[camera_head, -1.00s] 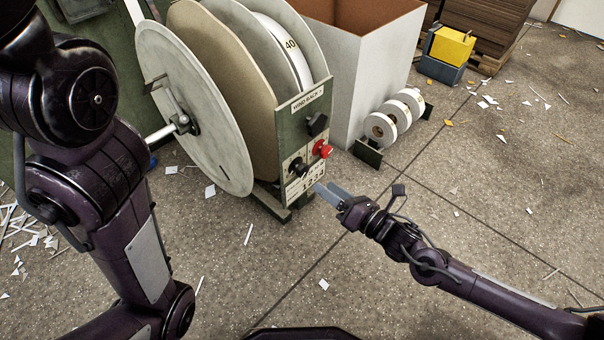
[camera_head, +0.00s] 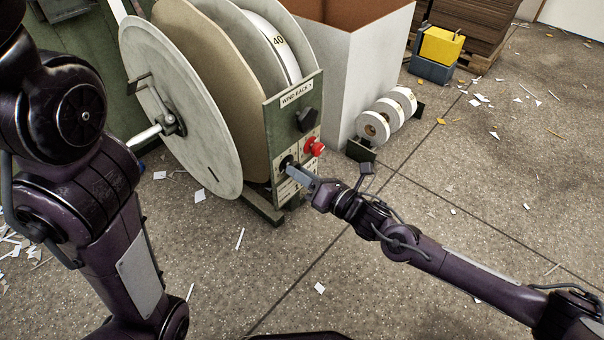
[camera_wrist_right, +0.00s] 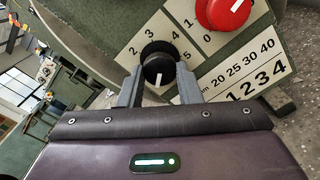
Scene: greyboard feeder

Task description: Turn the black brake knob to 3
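The black brake knob (camera_wrist_right: 158,68) is on the pale dial plate (camera_wrist_right: 120,58) of the green feeder panel. Its white mark points down in the right wrist view; the digits 2, 3, 4 and 5 show around its upper side. My right gripper (camera_wrist_right: 159,75) is open, with one finger on each side of the knob and small gaps seeming to remain. In the head view the right gripper (camera_head: 291,168) is at the panel and mostly hides the knob. My left arm shows at the left, but its gripper is out of view.
A red knob (camera_wrist_right: 224,12) sits close by, also seen in the head view (camera_head: 314,147). Above it is another black knob (camera_head: 307,119). A large reel (camera_head: 180,110) stands left of the panel. Small white rolls (camera_head: 373,127) lie to the right. Paper scraps litter the floor.

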